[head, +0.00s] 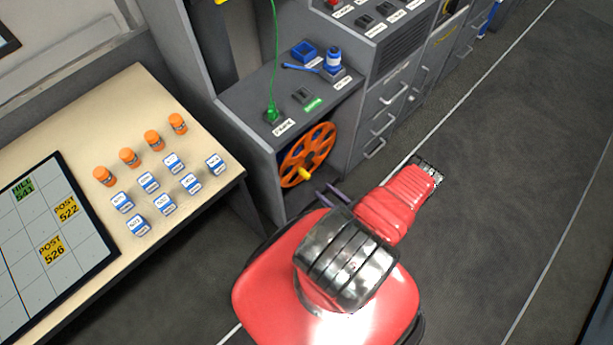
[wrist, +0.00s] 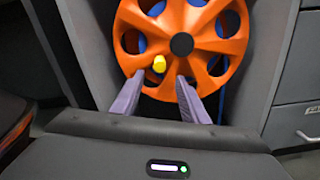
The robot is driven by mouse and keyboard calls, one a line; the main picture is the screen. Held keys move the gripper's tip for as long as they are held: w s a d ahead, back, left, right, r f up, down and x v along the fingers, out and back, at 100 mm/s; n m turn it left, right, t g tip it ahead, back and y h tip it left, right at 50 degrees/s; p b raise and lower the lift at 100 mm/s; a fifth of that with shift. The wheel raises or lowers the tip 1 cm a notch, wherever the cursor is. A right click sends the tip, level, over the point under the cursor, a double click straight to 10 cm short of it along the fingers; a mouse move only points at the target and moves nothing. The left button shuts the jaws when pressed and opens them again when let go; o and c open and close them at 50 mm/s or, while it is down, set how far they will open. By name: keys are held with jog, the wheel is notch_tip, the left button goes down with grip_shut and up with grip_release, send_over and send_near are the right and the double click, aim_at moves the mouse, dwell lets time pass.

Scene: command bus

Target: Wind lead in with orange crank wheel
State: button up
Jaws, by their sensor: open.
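The orange crank wheel (head: 307,156) is set upright in an open bay under a grey counter. It has round holes, a dark hub and a yellow handle (head: 305,174) low on its face. In the wrist view the wheel (wrist: 225,48) fills the upper middle, with the yellow handle (wrist: 159,64) at its lower left. My gripper (wrist: 157,80) is open and empty, its two purple fingers pointing at the lower part of the wheel. The handle appears just beyond the fingertips, between them or slightly left. A green lead (head: 273,60) hangs down to a green plug (head: 272,113) on the counter.
The bay's grey side walls (wrist: 272,62) flank the wheel closely. Drawers (head: 383,110) with handles stand to the right. A table (head: 110,95) with orange bottles, small blue-and-white boxes and a grid board is at the left. The dark floor (head: 490,200) at right is clear.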

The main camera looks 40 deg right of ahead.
aim_at(308, 178)
jog(key=shift+w+a, duration=0.15)
jog(key=shift+w, duration=5.35)
jog(key=shift+c, duration=0.4)
grip_shut()
jog(key=shift+a, duration=0.1)
